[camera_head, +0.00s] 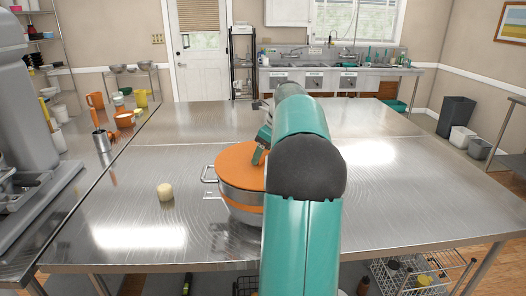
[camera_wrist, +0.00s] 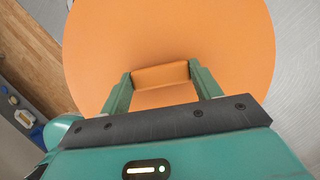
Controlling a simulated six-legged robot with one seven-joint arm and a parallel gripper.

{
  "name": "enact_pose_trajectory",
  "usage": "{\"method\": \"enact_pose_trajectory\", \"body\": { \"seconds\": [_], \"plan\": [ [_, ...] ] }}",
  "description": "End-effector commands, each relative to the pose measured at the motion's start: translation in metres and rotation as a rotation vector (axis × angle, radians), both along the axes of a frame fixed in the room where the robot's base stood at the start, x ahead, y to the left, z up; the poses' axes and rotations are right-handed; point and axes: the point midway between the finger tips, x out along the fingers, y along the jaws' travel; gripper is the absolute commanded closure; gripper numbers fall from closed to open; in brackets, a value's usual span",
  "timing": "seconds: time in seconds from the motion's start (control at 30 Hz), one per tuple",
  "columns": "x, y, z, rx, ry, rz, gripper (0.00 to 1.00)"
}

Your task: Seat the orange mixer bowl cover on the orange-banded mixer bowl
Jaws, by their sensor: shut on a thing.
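The orange mixer bowl cover (camera_head: 236,166) is a flat round disc lying level over the mixer bowl (camera_head: 240,196). The bowl is metal with an orange band and a wire handle on its left, and it stands on the steel table. The cover lines up closely with the bowl's rim; I cannot tell if it rests fully on it. My gripper (camera_head: 258,157) is above the cover. In the wrist view, my gripper (camera_wrist: 161,80) is shut on the cover's raised orange grip, and the cover (camera_wrist: 170,32) fills the middle. My arm hides the bowl's right side.
A small pale round object (camera_head: 165,192) stands on the steel table (camera_head: 130,215) left of the bowl. Orange pots and a metal cup (camera_head: 102,141) stand on the left counter, beside a large grey mixer (camera_head: 35,125). The table's far part is clear.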

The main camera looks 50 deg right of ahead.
Motion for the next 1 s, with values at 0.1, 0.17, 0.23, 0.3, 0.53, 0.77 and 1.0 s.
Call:
{"method": "enact_pose_trajectory", "body": {
  "seconds": [0.1, 0.17, 0.23, 0.3, 0.53, 0.77, 1.0],
  "plan": [
    [0.0000, 0.0000, 0.0003, 0.000, 0.000, 0.000, 0.61],
    [0.0000, -0.0001, 0.0003, 0.000, 0.000, 0.000, 0.61],
    [0.0000, -0.0001, 0.0001, 0.000, 0.000, 0.000, 0.61],
    [0.0001, 0.0000, -0.0004, 0.000, 0.000, 0.000, 0.61],
    [0.0003, 0.0002, -0.0033, 0.000, 0.000, 0.001, 0.61],
    [0.0001, 0.0001, -0.0063, 0.000, 0.000, 0.001, 0.35],
    [0.0001, 0.0000, -0.0062, 0.000, 0.000, 0.000, 0.12]
  ]
}}
